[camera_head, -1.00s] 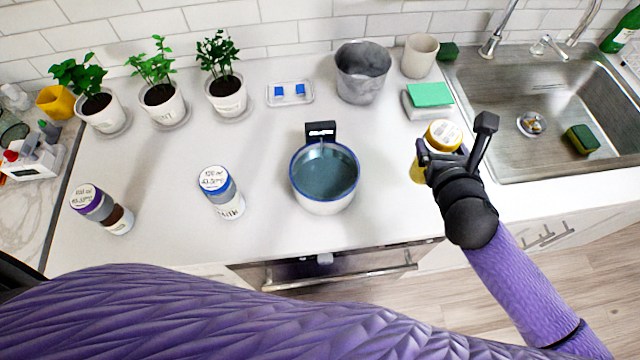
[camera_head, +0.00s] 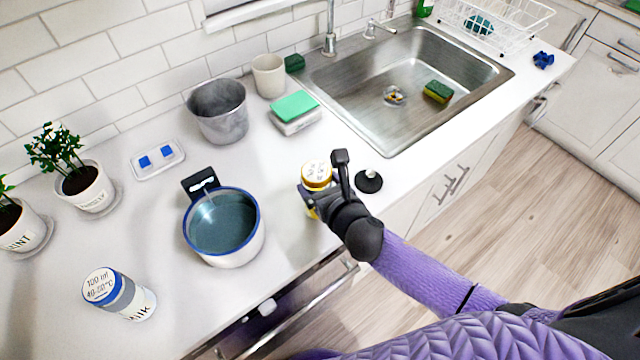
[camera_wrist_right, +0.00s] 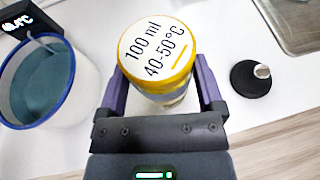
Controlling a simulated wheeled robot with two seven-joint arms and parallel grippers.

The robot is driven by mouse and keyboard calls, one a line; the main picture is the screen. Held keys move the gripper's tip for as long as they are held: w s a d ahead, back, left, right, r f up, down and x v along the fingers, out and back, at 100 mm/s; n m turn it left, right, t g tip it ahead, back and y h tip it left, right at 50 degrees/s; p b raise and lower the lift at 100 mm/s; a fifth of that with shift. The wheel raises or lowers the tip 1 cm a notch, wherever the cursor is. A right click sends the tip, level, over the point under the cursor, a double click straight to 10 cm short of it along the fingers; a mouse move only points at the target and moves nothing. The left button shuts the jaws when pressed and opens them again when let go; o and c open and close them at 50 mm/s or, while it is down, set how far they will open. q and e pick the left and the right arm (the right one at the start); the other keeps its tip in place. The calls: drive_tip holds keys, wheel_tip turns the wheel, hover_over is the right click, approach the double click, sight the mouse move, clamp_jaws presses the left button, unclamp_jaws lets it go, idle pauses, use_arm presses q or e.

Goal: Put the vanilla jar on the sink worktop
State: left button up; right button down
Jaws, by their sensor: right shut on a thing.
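A jar with a yellow-rimmed white lid (camera_head: 316,174) is held in my right gripper (camera_head: 326,190). In the right wrist view its lid (camera_wrist_right: 157,52) reads "100 ml 40-50°C", and the two fingers (camera_wrist_right: 160,95) close on its sides. Its side label is hidden, so I cannot read whether it says vanilla. The jar is over the white worktop (camera_head: 290,235), right of the blue-rimmed pot; I cannot tell whether it touches the surface. The sink (camera_head: 400,85) is set in the worktop beyond it to the upper right. My left gripper is not in view.
A small black round-based object (camera_head: 368,182) stands right of the jar. The pot (camera_head: 225,225), a milk jar (camera_head: 120,293), a grey bucket (camera_head: 218,110), a beige cup (camera_head: 268,75) and sponges (camera_head: 295,107) stand around. A wire rack (camera_head: 495,20) is beyond the sink.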

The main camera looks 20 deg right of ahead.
unclamp_jaws()
drive_tip(key=shift+f, duration=0.1)
drive_tip(key=shift+s+r, duration=0.15)
drive_tip(key=shift+r, duration=0.1)
drive_tip(key=p+v, duration=0.2)
drive_tip(key=v, duration=0.9)
drive_tip(key=s+d+f+m+g+h, duration=0.1)
drive_tip(key=s+d+f+m+g, duration=0.25)
drive_tip(key=f+m, duration=0.55)
drive_tip(key=s+d+f+m+g+h, duration=0.2)
drive_tip(key=s+d+f+m+g, duration=0.15)
drive_tip(key=f+m, duration=0.5)
drive_tip(key=s+a+f+m+g, duration=0.1)
drive_tip(key=s+f+m+g, duration=0.1)
drive_tip(key=s+f+m, duration=0.4)
drive_tip(key=s+a+f+m+g+y, duration=0.1)
drive_tip(key=s+f+m, duration=0.5)
drive_tip(key=s+m, duration=0.6)
drive_tip(key=shift+s+a+f+g, duration=0.35)
drive_tip(key=shift+s+a+g, duration=0.2)
drive_tip(key=shift+g, duration=0.65)
